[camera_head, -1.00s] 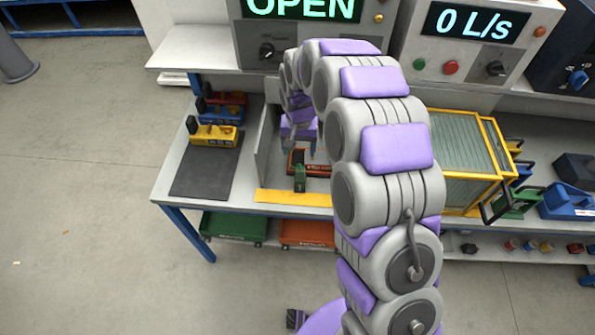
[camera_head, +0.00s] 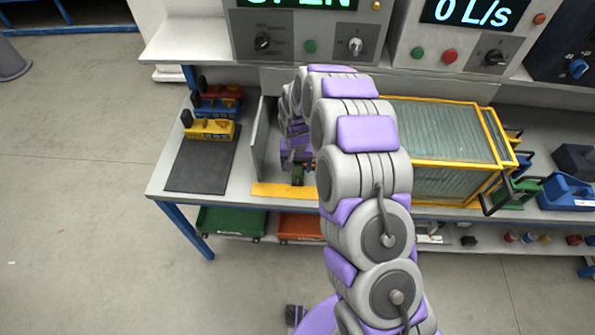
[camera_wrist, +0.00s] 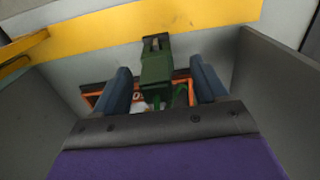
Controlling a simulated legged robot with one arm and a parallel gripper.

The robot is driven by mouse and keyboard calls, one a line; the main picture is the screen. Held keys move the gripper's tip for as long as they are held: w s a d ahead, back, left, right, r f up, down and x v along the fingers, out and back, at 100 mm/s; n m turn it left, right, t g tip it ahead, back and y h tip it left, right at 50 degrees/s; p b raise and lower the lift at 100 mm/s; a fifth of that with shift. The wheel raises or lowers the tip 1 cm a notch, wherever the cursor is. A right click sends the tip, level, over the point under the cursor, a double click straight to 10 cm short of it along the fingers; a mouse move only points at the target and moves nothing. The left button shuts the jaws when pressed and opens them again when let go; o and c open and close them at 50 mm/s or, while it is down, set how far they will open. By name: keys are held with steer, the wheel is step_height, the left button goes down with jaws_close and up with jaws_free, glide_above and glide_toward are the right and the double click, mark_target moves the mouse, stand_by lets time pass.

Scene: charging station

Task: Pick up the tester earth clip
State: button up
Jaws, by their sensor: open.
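The green clip (camera_wrist: 155,66), which I take for the tester earth clip, stands between the two blue-grey fingers of my gripper (camera_wrist: 165,88) in the wrist view. The fingers are open, with a visible gap on each side of the clip. In the head view the clip (camera_head: 298,174) shows just in front of my purple gripper (camera_head: 297,155), which is partly hidden by my arm. An orange-edged tray or panel (camera_wrist: 93,99) with white lettering lies beneath the clip, mostly covered by the gripper.
Grey walls (camera_head: 262,140) flank the bay, close to my gripper in the wrist view (camera_wrist: 270,75). A yellow strip (camera_head: 285,190) runs along its front edge. A yellow-framed glass box (camera_head: 440,140) stands to the right. Padlock-like blocks (camera_head: 208,130) sit on a dark mat at left.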

mark_target(298, 171)
steer(key=f, duration=0.2)
steer(key=f+b, duration=0.1)
steer(key=f, duration=0.1)
steer(key=shift+w+d+f, duration=0.15)
steer(key=shift+w+f, duration=0.05)
steer(key=shift+f, duration=0.05)
steer(key=shift+c, duration=0.4)
steer(key=c, duration=1)
steer(key=shift+r, duration=0.1)
